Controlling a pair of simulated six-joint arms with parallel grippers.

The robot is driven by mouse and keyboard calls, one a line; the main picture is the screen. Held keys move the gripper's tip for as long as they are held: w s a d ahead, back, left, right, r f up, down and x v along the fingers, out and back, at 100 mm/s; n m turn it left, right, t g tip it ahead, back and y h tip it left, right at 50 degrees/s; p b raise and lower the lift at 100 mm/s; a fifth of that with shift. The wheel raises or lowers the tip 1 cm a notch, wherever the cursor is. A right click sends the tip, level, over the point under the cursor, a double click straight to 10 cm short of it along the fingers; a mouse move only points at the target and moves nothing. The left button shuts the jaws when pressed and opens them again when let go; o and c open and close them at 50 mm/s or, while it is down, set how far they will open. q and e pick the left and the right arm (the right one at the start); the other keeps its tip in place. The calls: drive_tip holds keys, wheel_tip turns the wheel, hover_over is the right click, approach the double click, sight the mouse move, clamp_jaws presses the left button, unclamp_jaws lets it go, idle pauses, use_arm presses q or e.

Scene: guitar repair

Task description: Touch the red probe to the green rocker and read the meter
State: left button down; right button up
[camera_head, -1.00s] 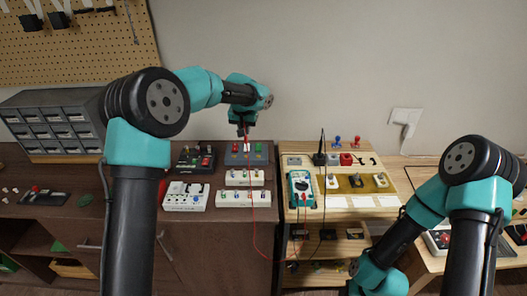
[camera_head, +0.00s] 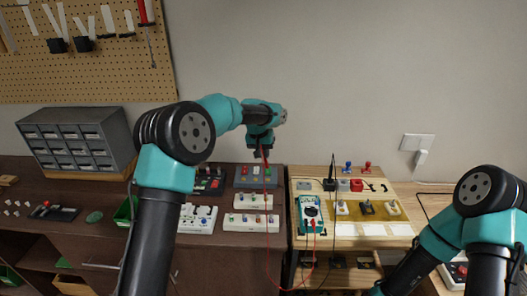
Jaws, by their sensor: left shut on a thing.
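My left gripper (camera_head: 262,152) points down over the back of the dark bench and is shut on the red probe, which is mostly hidden by its fingers. The red lead (camera_head: 266,232) hangs from it, loops below the bench edge and rises to the meter. Below the gripper is a grey box (camera_head: 257,182) with small coloured rockers; which is green, and whether the probe touches one, I cannot tell. My right gripper is out of frame.
White rocker boxes (camera_head: 252,222) stand in front of the grey box, and a dark box (camera_head: 209,186) is to its left. A black probe (camera_head: 333,165) stands upright on the board. A drawer cabinet (camera_head: 75,140) is at the left.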

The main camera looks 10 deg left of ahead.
use_arm(q)
drive_tip(key=shift+s+a+x, duration=0.15)
drive_tip(key=shift+x, duration=0.8)
drive_tip(key=shift+s+a+x, duration=0.15)
drive_tip(key=shift+s+x, duration=0.05)
drive_tip(key=shift+x, duration=0.75)
drive_tip(key=shift+f, duration=0.75)
idle(2.3)
drive_tip(key=shift+w+d+v, duration=0.15)
drive_tip(key=shift+v, duration=0.85)
drive_tip(key=shift+w+d+v, duration=0.15)
drive_tip(key=shift+w+v, duration=0.05)
drive_tip(key=shift+v, duration=0.8)
drive_tip(key=shift+w+d+v, duration=0.15)
drive_tip(key=shift+v, duration=0.8)
